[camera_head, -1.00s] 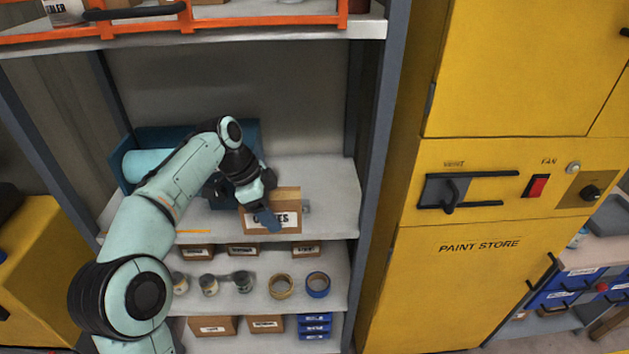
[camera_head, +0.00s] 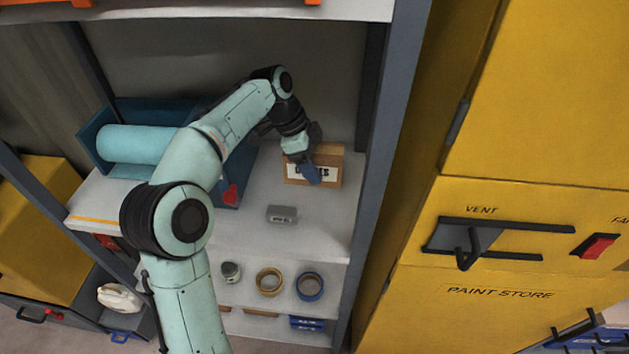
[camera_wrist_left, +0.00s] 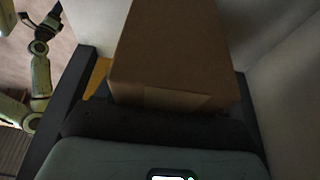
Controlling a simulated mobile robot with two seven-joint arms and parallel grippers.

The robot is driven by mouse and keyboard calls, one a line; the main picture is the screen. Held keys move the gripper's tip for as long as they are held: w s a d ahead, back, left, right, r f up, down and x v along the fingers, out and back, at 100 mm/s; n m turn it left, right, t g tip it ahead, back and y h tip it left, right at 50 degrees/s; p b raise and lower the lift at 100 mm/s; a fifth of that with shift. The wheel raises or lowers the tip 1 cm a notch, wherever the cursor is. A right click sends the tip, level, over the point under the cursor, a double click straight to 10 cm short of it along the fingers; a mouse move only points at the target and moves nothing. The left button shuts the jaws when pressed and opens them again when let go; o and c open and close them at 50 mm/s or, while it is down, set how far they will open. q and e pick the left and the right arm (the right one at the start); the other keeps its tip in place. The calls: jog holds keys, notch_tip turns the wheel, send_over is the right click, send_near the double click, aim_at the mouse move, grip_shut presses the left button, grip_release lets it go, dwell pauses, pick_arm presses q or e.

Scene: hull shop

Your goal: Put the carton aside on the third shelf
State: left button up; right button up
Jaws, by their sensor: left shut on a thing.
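The brown carton (camera_head: 329,153) has a white label with dark print, partly covered by my gripper. My left gripper (camera_head: 308,172) is shut on its near side. The carton is at the right rear of the white shelf (camera_head: 325,225), near the right upright; whether it touches the shelf I cannot tell. In the left wrist view the carton (camera_wrist_left: 170,50) fills the middle, close to the camera, and the fingertips are hidden. My right arm shows small at the left of that view, with its dark gripper (camera_wrist_left: 45,22) too small to read.
A small grey labelled block (camera_head: 282,214) lies on the shelf in front of the carton. A blue bin (camera_head: 105,155) with a light blue roll (camera_head: 135,145) stands left. Tape rings (camera_head: 269,282) sit one shelf lower. The yellow paint store cabinet (camera_head: 500,290) stands right.

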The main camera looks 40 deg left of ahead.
pick_arm(q)
jog(key=f, duration=0.1)
jog(key=s+f, duration=0.1)
jog(key=f, duration=0.3)
jog(key=f+b, duration=0.1)
jog(key=shift+w+f, duration=0.3)
jog(key=shift+f, duration=0.35)
jog(key=shift+s+r, duration=0.1)
pick_arm(e)
jog(key=shift+s+f, duration=0.8)
jog(key=shift+s, duration=0.1)
pick_arm(q)
jog(key=shift+f, duration=0.2)
jog(key=o, duration=1.2)
jog(key=shift+o, duration=0.2)
pick_arm(e)
jog(key=shift+f, duration=0.1)
pick_arm(q)
jog(key=shift+r, duration=0.1)
